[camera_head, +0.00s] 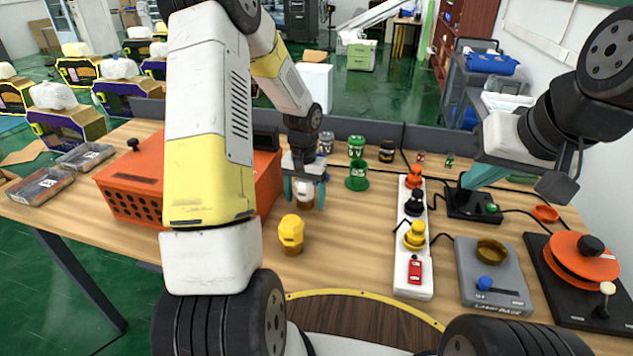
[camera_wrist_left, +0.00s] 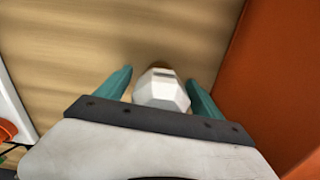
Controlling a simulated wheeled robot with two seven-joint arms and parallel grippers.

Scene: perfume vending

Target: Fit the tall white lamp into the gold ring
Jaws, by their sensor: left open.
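The white lamp (camera_head: 305,196), faceted and with a brownish base, stands on the wooden table beside the orange box. My left gripper (camera_head: 304,188) is above it, pointing down. In the left wrist view the lamp (camera_wrist_left: 161,92) sits between the two teal fingers of my open left gripper (camera_wrist_left: 160,78), with a gap visible at the fingertips. The gold ring (camera_head: 491,251) lies on a grey lamp base (camera_head: 494,275) at the right of the table and looks empty. My right gripper (camera_head: 484,176) is over a black device at the right; only teal finger shows, and its opening is hidden.
An orange perforated box (camera_head: 130,190) stands close left of the lamp. A yellow lamp (camera_head: 291,232) is nearer the front. A white power strip (camera_head: 413,275) with plugs and cables lies between the white lamp and the grey base. Green jars (camera_head: 357,178) stand behind.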

